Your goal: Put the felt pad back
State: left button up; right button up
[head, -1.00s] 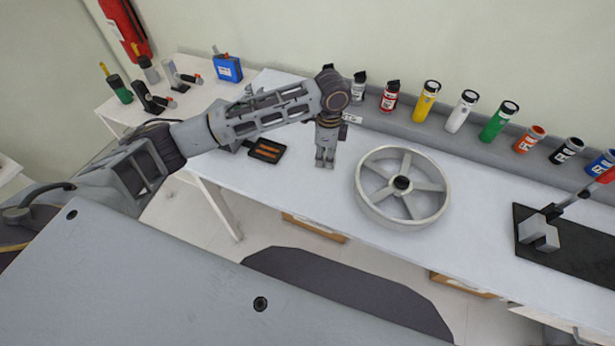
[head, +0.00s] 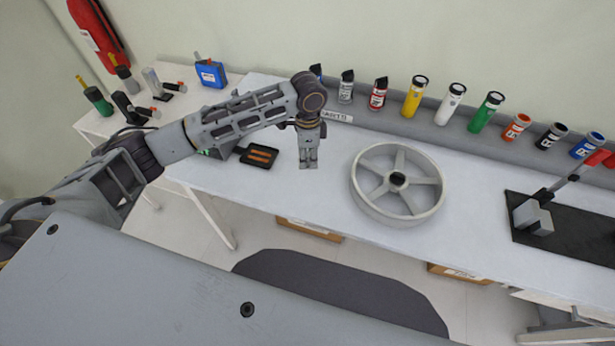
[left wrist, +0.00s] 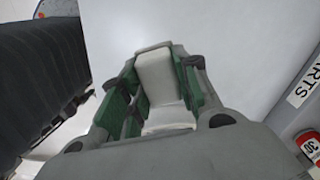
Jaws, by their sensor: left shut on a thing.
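My left gripper (head: 309,152) points down above the white bench, between the spoked wheel and a black tray. It is shut on a pale grey, flat-sided piece (left wrist: 160,82), which I take to be the felt pad. In the left wrist view the green-lined fingers (left wrist: 158,95) lie on both sides of this pad. In the head view only a small grey edge shows at the fingertips. The white bench top shows beyond the pad in the wrist view. My right gripper is not in view.
The spoked wheel (head: 398,185) lies on the bench, right of the gripper. A black tray with orange-brown strips (head: 258,156) lies to the left. Several bottles stand along the back ledge (head: 440,125). A black plate with a red-handled clamp (head: 565,225) is at the right.

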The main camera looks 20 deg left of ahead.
aim_at(308, 156)
pick_arm(q)
jog(key=shift+f, duration=2.65)
jog(key=shift+f+p, duration=0.35)
jog(key=shift+f, duration=1.5)
jog(key=shift+f, duration=0.1)
jog(key=o, duration=0.9)
jog(key=shift+r+b, duration=0.5)
jog(key=shift+r, duration=5.6)
